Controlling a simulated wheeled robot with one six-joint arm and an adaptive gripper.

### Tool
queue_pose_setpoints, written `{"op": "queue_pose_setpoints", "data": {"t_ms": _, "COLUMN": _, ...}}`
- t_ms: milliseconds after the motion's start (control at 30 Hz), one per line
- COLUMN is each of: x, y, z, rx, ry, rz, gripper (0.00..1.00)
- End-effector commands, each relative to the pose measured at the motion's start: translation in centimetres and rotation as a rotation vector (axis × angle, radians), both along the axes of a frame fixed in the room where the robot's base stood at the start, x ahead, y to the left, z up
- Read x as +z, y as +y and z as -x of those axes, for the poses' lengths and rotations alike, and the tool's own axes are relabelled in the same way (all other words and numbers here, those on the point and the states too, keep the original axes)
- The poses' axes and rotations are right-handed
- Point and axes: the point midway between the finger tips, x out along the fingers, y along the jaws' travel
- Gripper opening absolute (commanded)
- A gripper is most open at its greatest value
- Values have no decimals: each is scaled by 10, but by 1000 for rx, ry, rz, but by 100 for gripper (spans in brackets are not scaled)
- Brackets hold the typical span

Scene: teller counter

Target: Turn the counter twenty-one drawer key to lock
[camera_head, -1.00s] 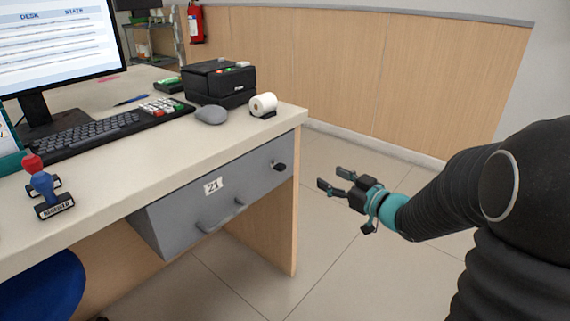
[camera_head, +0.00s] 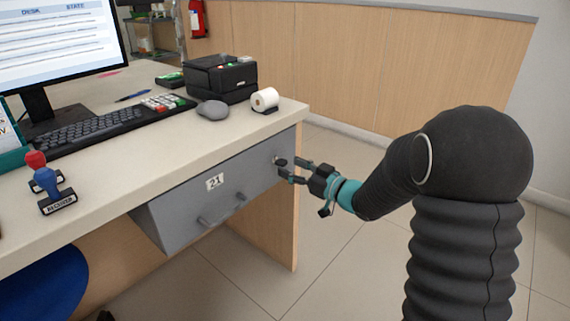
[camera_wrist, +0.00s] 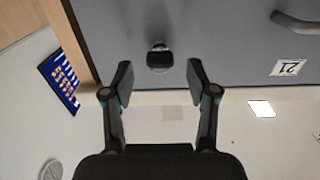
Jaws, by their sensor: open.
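The grey drawer (camera_head: 190,210) under the counter carries a white label with the number 21 (camera_head: 215,182); the label also shows upside down in the wrist view (camera_wrist: 289,67). The drawer key, a dark head in a round metal lock, is at the drawer's upper right; it shows clearly in the wrist view (camera_wrist: 159,58). My gripper (camera_head: 286,170) is open at the key. In the wrist view its fingertips (camera_wrist: 160,78) stand to either side of the key, a little short of it, and do not appear to touch it. The head view shows the key partly covered by the fingers.
The drawer's handle (camera_head: 222,212) sticks out left of my gripper. Above are the countertop edge (camera_head: 200,150), a paper roll (camera_head: 264,99), a mouse (camera_head: 212,110), a keyboard (camera_head: 95,130) and a black printer (camera_head: 220,78). The floor right of the desk is clear.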

Motion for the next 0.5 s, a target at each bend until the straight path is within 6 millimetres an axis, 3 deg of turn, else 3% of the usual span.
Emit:
{"op": "queue_pose_setpoints", "data": {"t_ms": 200, "x": 0, "y": 19, "z": -15, "rx": 1, "ry": 0, "rz": 0, "gripper": 58}}
{"op": "queue_pose_setpoints", "data": {"t_ms": 500, "x": 0, "y": 24, "z": -19, "rx": -2, "ry": -1, "rz": -1, "gripper": 58}}
